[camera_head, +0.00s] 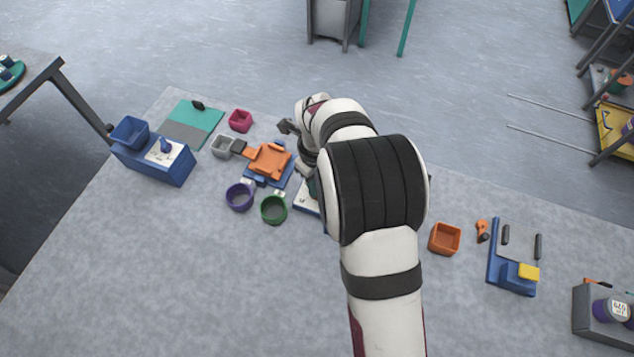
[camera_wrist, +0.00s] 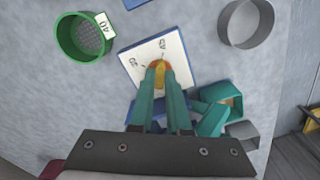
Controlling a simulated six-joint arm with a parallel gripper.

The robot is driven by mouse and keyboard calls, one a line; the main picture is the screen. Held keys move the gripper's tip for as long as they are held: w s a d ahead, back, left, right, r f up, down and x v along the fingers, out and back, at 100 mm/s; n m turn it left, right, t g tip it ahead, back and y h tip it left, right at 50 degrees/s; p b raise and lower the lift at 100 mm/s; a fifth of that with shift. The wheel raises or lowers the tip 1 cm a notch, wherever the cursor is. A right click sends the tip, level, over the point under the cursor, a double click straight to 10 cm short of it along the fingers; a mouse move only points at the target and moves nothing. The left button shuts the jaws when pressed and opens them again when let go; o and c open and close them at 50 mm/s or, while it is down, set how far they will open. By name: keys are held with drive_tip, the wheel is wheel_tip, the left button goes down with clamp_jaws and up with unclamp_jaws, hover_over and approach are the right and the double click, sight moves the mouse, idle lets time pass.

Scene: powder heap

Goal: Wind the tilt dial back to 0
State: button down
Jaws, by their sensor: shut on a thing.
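A white dial plate (camera_wrist: 135,66) with small dark marks shows in the wrist view, tilted in the picture. My gripper's teal fingers (camera_wrist: 160,73) are shut on the knob from either side. The fingers and wrist hide the lower part of the plate, and I cannot tell the dial's reading. In the head view a corner of the white plate (camera_head: 306,203) shows beside my arm, which hides the knob and most of my gripper. An orange tray (camera_head: 268,161) on a blue base stands just left of it.
Purple (camera_head: 239,197) and green (camera_head: 273,209) cups stand by the base; the green cup also shows in the wrist view (camera_wrist: 70,48). A blue box (camera_head: 165,175) with a tub is at left. An orange bin (camera_head: 444,239) and blue stand (camera_head: 508,275) are right. The front table is clear.

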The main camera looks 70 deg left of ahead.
drive_tip(key=n, duration=0.5)
drive_tip(key=shift+n, duration=0.3)
drive_tip(key=n, duration=1.1)
drive_tip(key=shift+n, duration=0.4)
drive_tip(key=n, duration=1.2)
drive_tip(key=shift+n, duration=0.3)
drive_tip(key=n, duration=0.5)
drive_tip(key=shift+n, duration=0.3)
drive_tip(key=n, duration=1.1)
drive_tip(key=shift+n, duration=0.3)
